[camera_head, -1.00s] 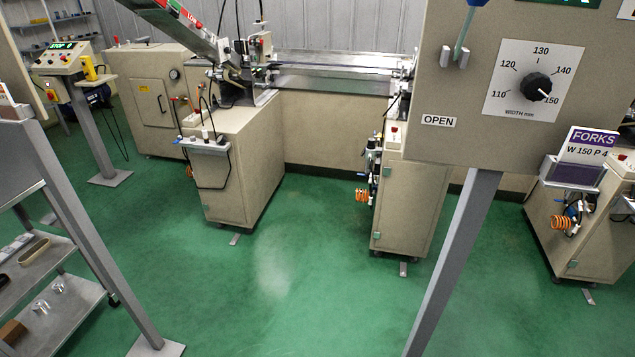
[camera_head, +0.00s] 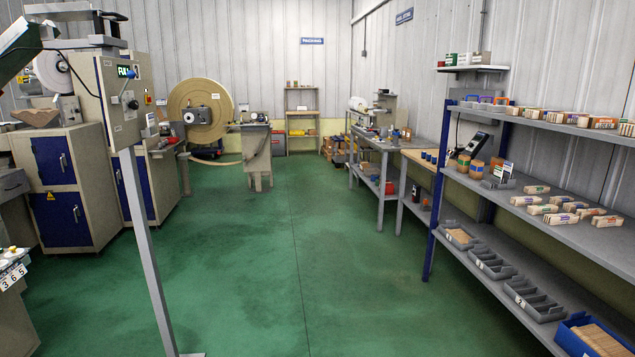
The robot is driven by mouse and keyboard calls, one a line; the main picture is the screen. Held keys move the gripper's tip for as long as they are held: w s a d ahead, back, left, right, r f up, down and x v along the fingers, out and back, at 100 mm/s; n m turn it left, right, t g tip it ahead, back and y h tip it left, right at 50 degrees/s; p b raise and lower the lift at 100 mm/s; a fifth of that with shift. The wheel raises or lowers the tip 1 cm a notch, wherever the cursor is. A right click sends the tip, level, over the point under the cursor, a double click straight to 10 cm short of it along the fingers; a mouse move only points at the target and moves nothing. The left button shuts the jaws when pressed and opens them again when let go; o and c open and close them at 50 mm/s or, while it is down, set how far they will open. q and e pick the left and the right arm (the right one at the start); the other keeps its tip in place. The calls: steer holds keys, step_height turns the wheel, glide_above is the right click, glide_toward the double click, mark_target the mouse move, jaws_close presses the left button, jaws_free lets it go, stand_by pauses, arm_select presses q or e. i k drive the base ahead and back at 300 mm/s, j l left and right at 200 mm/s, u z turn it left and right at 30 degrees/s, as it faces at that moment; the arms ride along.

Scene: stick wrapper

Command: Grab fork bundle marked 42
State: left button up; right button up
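Several small wrapped bundles (camera_head: 553,209) lie on the middle shelf of the grey shelving at the right. More bundles (camera_head: 567,117) stand in a row on its top shelf. Their printed marks are too small to read, so I cannot tell which one is marked 42 or which hold forks. Neither of my grippers shows in the head view.
The grey rack (camera_head: 520,195) with a blue upright fills the right side, with grey bins (camera_head: 530,297) and a blue bin (camera_head: 594,338) below. Machines and a control post (camera_head: 146,250) stand at the left. Green floor (camera_head: 290,270) is open between.

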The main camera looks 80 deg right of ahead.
mark_target(517, 201)
steer(key=z, duration=3.9)
steer(key=i+j+u, duration=0.15)
steer(key=i+u, duration=0.15)
steer(key=i, duration=0.8)
steer(key=i+l+u, duration=0.1)
steer(key=i+u, duration=0.15)
steer(key=i, duration=0.8)
steer(key=i+j+u, duration=0.1)
steer(key=i, duration=1.4)
